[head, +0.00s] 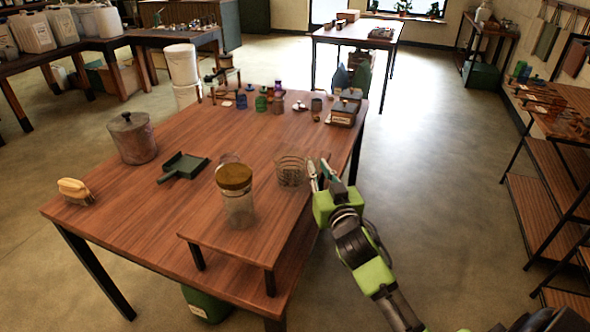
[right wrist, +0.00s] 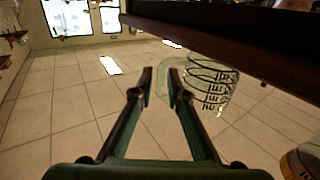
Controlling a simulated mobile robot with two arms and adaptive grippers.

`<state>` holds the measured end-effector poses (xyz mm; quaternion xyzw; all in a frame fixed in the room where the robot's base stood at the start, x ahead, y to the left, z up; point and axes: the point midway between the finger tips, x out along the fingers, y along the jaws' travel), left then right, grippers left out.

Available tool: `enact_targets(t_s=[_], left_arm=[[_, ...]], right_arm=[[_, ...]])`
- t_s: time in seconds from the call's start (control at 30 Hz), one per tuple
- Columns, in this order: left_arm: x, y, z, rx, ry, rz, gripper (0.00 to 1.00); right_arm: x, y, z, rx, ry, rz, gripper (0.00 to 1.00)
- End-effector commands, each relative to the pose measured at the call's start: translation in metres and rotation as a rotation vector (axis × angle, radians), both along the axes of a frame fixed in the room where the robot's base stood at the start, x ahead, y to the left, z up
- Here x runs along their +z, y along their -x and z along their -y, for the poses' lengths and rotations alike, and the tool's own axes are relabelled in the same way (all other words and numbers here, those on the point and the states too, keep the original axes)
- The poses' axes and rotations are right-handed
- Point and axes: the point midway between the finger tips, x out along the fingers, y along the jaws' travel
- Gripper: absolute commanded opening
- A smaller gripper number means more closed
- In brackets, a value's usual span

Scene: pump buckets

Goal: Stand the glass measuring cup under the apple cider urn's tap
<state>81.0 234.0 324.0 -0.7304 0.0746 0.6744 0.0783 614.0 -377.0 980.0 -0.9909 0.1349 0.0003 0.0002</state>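The glass measuring cup (head: 291,171), clear with dark markings, stands upright near the right edge of the wooden table. It also shows in the right wrist view (right wrist: 212,82), to the right of the fingers. My right gripper (head: 320,172) is just right of the cup, its fingers apart with nothing between them; the gap also shows in the right wrist view (right wrist: 161,76). A clear glass jar with a wooden-looking lid (head: 236,200) stands left of and nearer than the cup. I cannot tell whether it is the cider urn; no tap is visible. My left gripper is out of view.
A low wooden riser (head: 215,240) stands at the table's near right. A grey lidded pot (head: 133,138), a green dustpan (head: 183,166) and a brush (head: 75,190) lie to the left. Small bottles and boxes (head: 343,114) line the far edge. Open floor is at right.

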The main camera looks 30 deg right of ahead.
Motion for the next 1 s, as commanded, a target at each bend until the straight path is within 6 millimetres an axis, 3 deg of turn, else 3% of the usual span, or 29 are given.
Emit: enact_targets(t_s=[0.33,0.4,0.77,0.87,1.0], left_arm=[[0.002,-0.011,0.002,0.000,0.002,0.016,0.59],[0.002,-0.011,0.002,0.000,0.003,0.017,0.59],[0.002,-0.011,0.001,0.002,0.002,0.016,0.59],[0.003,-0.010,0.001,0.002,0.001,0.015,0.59],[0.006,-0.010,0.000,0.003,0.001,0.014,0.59]], right_arm=[[0.000,-0.009,0.002,0.001,0.000,0.000,0.15],[0.000,-0.009,0.002,0.001,0.000,0.000,0.00],[0.002,-0.009,0.002,0.000,0.001,0.002,0.00],[0.011,-0.009,0.003,0.000,0.002,0.004,0.00],[0.039,-0.009,0.002,0.001,0.003,0.007,0.00]])
